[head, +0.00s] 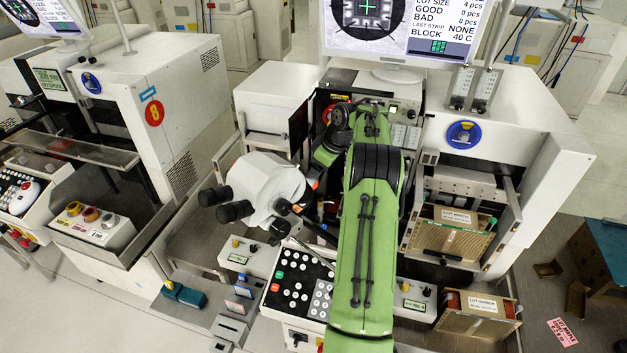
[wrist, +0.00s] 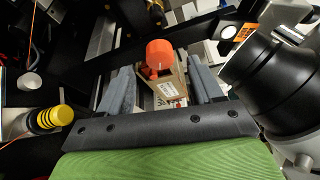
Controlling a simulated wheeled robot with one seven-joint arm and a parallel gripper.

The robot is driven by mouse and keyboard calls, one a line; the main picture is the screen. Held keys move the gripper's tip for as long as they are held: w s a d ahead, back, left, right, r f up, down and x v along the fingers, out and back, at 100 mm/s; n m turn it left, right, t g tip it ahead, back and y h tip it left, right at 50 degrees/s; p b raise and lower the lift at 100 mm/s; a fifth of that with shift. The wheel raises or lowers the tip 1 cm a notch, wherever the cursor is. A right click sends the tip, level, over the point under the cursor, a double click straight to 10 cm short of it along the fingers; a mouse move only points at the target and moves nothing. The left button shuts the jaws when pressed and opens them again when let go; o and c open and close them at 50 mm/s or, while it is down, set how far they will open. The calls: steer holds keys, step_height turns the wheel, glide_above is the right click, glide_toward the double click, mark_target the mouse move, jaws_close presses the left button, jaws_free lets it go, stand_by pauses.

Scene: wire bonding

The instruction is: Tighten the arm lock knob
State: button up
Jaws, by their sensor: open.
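In the wrist view an orange-red knob (wrist: 159,53) shows between and beyond the two grey fingers of my gripper (wrist: 162,78). It looks like the arm lock knob, but no label on it can be read. My gripper is open, its fingers apart on either side of the knob in the picture. I cannot tell how far the knob is from the fingertips, and no contact shows. In the head view my green arm reaches into the machine and hides the gripper and most of the work area.
A white microscope (head: 268,190) stands left of my arm; its black barrel (wrist: 265,75) is close on the right in the wrist view. A yellow-capped part (wrist: 55,118) is at the left. A keypad (head: 300,280) and a magazine (head: 452,236) flank my arm.

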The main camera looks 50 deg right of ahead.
steer(key=x, duration=0.3)
steer(key=shift+w+f, duration=0.1)
steer(key=shift+f, duration=0.1)
steer(key=c, duration=1.1)
steer(key=shift+o, duration=0.2)
steer(key=m+h+b, duration=0.1)
steer(key=m+b, duration=0.1)
steer(key=b, duration=0.1)
steer(key=shift+a+f, duration=0.1)
steer(key=shift+f, duration=0.1)
steer(key=m, duration=0.1)
steer(key=m+h+b, duration=0.1)
steer(key=shift+a+r+m, duration=0.1)
steer(key=shift+r+m, duration=0.15)
steer(key=shift+m, duration=0.05)
steer(key=o, duration=1.1)
steer(key=shift+c, duration=0.2)
